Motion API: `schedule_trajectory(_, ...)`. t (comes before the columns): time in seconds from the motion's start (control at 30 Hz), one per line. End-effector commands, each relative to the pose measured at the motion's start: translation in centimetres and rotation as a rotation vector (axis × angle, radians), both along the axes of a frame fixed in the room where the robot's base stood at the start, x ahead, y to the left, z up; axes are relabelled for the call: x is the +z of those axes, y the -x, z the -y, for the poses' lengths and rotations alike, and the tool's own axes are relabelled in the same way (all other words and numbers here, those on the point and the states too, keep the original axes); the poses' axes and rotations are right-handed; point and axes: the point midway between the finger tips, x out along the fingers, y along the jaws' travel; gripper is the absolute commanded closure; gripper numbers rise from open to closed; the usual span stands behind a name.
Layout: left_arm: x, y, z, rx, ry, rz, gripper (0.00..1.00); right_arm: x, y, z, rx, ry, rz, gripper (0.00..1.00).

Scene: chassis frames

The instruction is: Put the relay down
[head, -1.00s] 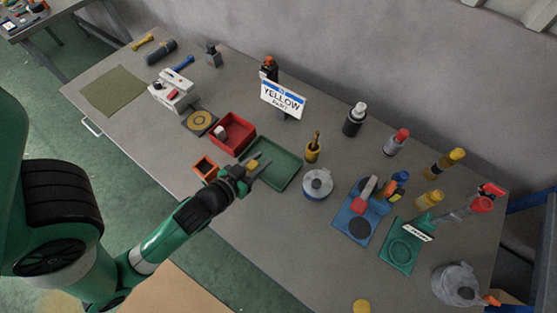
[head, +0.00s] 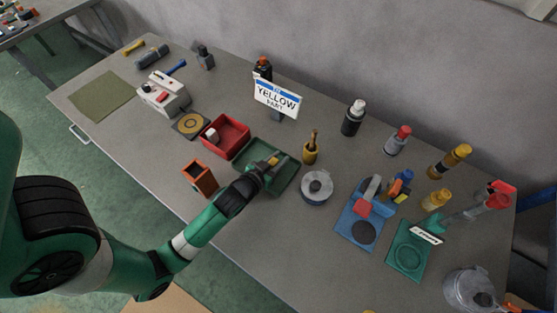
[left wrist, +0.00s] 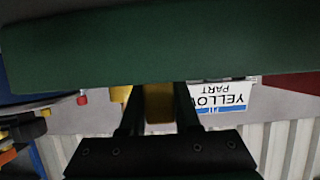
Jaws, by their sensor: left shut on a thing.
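The relay is a small yellow block (head: 273,160), held between the fingers of my left gripper (head: 279,163). In the left wrist view the relay (left wrist: 158,103) shows between the two dark fingers, its upper end against the dark green band of the tray (left wrist: 150,50). In the head view my left gripper is over the green tray (head: 245,157), with its fingertips inside the tray's outline. I cannot tell whether the relay touches the tray floor. My right gripper is not in view.
A red bin (head: 238,141) stands just left of the tray, and an orange open box (head: 193,170) nearer the front edge. The "YELLOW PART" sign (head: 276,96) stands behind.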

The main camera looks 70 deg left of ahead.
Motion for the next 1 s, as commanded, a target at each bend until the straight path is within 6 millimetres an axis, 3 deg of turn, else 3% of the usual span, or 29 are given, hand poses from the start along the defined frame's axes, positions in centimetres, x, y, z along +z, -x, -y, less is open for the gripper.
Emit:
schedule_trajectory(0.23, -0.3, 0.0, 0.0, 0.000, -0.001, 0.001, 1.00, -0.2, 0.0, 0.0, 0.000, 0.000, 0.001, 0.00)
schedule_trajectory(0.27, -0.2, 0.0, 0.0, 0.000, 0.000, 0.000, 0.66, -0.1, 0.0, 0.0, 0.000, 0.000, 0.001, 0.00)
schedule_trajectory(0.4, -0.2, 0.0, 0.0, 0.000, 0.000, 0.000, 0.41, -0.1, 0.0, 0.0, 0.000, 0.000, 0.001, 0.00)
schedule_trajectory(0.77, 0.5, 0.0, 0.0, 0.000, -0.001, 0.001, 0.40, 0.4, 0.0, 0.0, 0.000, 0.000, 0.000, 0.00)
schedule_trajectory(1.0, 2.0, 3.6, 2.4, -0.003, 0.000, -0.004, 0.40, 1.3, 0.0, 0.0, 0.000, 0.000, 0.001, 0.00)
